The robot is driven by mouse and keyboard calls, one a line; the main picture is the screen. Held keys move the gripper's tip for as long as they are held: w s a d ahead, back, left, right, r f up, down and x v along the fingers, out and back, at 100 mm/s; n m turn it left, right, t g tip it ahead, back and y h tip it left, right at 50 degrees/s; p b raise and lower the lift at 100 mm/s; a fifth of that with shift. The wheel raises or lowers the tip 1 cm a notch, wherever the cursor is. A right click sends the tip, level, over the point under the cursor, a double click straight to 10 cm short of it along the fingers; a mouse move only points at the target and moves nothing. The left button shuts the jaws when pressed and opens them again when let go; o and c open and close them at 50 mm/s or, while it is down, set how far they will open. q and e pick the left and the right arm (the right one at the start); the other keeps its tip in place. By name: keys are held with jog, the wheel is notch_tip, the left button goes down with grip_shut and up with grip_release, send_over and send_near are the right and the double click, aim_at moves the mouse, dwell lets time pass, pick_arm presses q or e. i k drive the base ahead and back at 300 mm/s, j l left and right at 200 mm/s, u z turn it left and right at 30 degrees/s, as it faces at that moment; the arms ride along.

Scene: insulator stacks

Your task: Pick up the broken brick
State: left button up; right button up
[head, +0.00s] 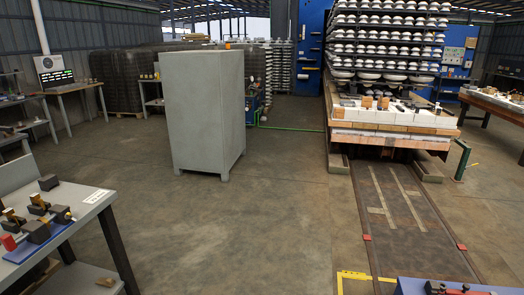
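Neither of my grippers shows in the head view. I cannot pick out a clearly broken brick at this size. Small orange-brown blocks (367,102) lie on the white block deck of a loaded kiln car (390,138) at the right, beside dark small items. Whether one of these blocks is broken cannot be told. A small tan piece (105,282) lies low under the grey table at the lower left, and its shape is unclear.
A grey table (88,205) with dark blocks stands at the lower left. A large grey cabinet (205,110) stands mid-left. Rails (405,215) run from the kiln car toward me. A blue surface (440,288) shows at the bottom right. The middle floor is clear.

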aim_at(338, 113)
jog(key=i+j, duration=0.1)
jog(key=i, duration=0.5)
jog(key=i+j, duration=0.1)
jog(key=i, duration=0.5)
jog(key=i+j, duration=0.1)
jog(key=i, duration=0.5)
jog(key=i+l+z, duration=0.2)
jog(key=i, duration=0.5)
jog(key=i+z, duration=0.2)
jog(key=i, duration=0.45)
jog(key=i+j+z, duration=0.25)
jog(key=i, duration=0.45)
jog(key=i+j+z, duration=0.2)
jog(key=i, duration=0.45)
jog(key=i+l, duration=0.1)
jog(key=i, duration=0.55)
jog(key=i+l+z, duration=0.1)
jog(key=i, duration=0.6)
jog(key=i+l, duration=0.45)
jog(key=i, duration=0.2)
jog(key=i+l, duration=0.95)
jog(key=i, duration=0.3)
jog(key=i+l, duration=0.45)
jog(key=i, duration=0.15)
jog(key=j+u, duration=0.1)
jog(key=u, duration=0.4)
jog(key=i+j+u, duration=0.1)
jog(key=u, duration=0.4)
